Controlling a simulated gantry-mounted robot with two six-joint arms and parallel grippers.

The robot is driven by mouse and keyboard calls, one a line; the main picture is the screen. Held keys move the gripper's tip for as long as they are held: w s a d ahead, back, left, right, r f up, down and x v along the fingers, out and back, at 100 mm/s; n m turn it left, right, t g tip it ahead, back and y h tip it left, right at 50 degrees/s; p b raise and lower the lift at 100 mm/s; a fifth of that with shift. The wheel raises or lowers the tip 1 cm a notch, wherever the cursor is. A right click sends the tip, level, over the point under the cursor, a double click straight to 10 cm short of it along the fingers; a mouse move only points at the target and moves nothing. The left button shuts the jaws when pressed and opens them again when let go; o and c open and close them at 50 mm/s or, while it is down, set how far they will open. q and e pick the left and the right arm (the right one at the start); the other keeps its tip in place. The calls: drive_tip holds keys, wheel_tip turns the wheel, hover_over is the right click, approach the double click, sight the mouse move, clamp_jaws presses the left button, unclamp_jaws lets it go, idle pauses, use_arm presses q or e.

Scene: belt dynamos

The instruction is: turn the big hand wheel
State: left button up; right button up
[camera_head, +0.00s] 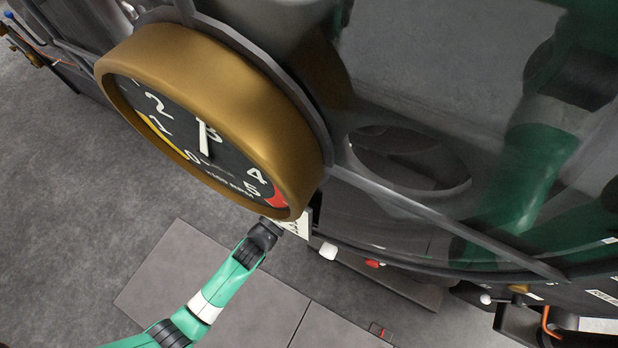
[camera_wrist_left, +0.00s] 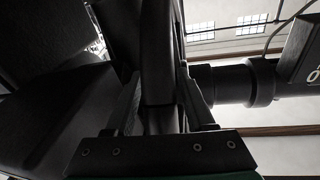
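My left arm comes in from the bottom left in the head view. Its wrist (camera_head: 262,236) is below the large gauge, and its fingers are hidden there. In the left wrist view, a thick dark curved bar (camera_wrist_left: 158,60) runs down between the fingers of my left gripper (camera_wrist_left: 160,105). It looks like a piece of a wheel rim, but the whole wheel does not show. The fingers stand on both sides of the bar; I cannot tell whether they press on it. My right gripper is not in view.
A large brass-rimmed RPM gauge (camera_head: 232,98) fills the upper left of the head view. A dark glossy casing (camera_head: 430,90) takes up the right, with small white and red knobs (camera_head: 373,264) along its lower edge. Grey floor (camera_head: 60,220) is open at the left.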

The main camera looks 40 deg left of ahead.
use_arm(q)
drive_tip(key=shift+o, duration=0.8)
drive_tip(key=shift+s, duration=0.2)
drive_tip(key=s+f+p, duration=0.1)
drive_tip(key=s+p, duration=0.2)
drive_tip(key=s, duration=0.8)
drive_tip(key=shift+a+f, duration=0.2)
drive_tip(key=shift+a, duration=0.15)
